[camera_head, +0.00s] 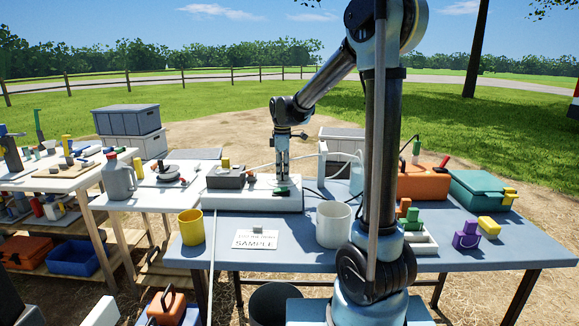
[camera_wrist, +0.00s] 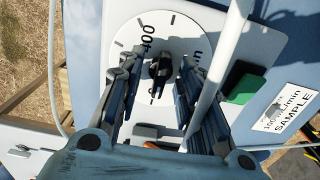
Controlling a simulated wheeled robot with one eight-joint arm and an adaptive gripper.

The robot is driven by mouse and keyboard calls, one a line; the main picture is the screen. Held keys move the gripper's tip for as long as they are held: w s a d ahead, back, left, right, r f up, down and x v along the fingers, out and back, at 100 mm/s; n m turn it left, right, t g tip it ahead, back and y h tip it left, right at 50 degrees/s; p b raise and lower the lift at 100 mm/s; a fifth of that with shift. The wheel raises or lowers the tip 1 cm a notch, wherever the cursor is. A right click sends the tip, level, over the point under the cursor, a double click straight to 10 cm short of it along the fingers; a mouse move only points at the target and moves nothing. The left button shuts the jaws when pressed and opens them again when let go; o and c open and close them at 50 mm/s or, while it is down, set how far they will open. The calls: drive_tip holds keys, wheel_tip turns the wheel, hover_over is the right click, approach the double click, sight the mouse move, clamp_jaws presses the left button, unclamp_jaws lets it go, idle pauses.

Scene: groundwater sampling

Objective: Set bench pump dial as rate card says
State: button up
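The bench pump (camera_head: 252,197) is a white box on the blue-grey table, with a grey pump head at its left end. My gripper (camera_head: 281,180) points down over its top. In the wrist view the white round dial (camera_wrist: 178,30) has printed marks, one reading like 400, the others partly hidden. A dark knob (camera_wrist: 160,70) stands at its middle. My gripper (camera_wrist: 160,68) is open, one finger on each side of the knob, with gaps visible. The rate card (camera_head: 257,240) lies in front of the pump; in the wrist view the card (camera_wrist: 286,108) shows mL/min and SAMPLE, its number partly covered.
A green block (camera_wrist: 243,82) is beside the dial, and a pale tube (camera_wrist: 215,60) crosses near the right finger. A yellow cup (camera_head: 191,228) and white bucket (camera_head: 333,224) flank the card. Orange (camera_head: 423,184) and teal (camera_head: 478,190) cases stand at right.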

clamp_jaws()
drive_tip(key=m, duration=0.7)
drive_tip(key=shift+w, duration=0.1)
unclamp_jaws()
drive_tip(key=shift+r, duration=0.2)
